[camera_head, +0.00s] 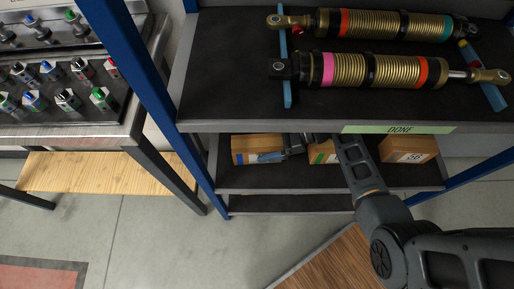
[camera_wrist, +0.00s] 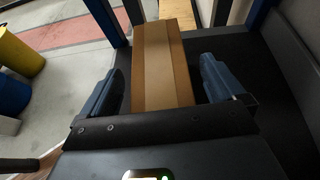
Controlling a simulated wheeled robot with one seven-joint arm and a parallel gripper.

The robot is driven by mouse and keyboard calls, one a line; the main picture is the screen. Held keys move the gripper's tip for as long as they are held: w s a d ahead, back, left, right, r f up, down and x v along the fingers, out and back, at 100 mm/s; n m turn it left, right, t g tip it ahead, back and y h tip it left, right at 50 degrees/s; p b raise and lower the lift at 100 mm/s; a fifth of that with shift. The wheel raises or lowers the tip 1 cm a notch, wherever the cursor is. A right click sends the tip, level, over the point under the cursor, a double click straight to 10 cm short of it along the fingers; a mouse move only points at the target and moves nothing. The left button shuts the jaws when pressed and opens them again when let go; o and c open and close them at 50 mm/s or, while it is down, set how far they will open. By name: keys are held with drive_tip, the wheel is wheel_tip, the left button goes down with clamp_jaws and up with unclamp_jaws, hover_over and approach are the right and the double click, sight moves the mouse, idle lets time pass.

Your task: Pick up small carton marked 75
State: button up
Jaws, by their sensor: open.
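A brown carton (camera_head: 251,143) sits at the left end of the shelf below the one with the green DONE strip. My gripper (camera_wrist: 164,58) is at this carton, and a finger shows in front of its lower face in the head view. In the wrist view the carton (camera_wrist: 163,85) lies between the two open fingers, with a gap on each side. No number is readable on it. A middle carton (camera_head: 320,154) with a green mark is partly hidden by my arm. A right carton (camera_head: 408,149) has a white label that seems to read 56.
The upper shelf (camera_head: 225,95) holds two shock absorbers (camera_head: 375,70) on blue supports and overhangs the cartons. A blue rack post (camera_head: 150,90) stands left of the shelves. Yellow (camera_wrist: 18,50) and blue (camera_wrist: 12,95) bins show in the wrist view.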

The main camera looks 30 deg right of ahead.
drive_tip(key=shift+w+a, duration=0.1)
drive_tip(key=shift+a, duration=0.1)
drive_tip(key=shift+c, duration=0.4)
drive_tip(key=c, duration=1.3)
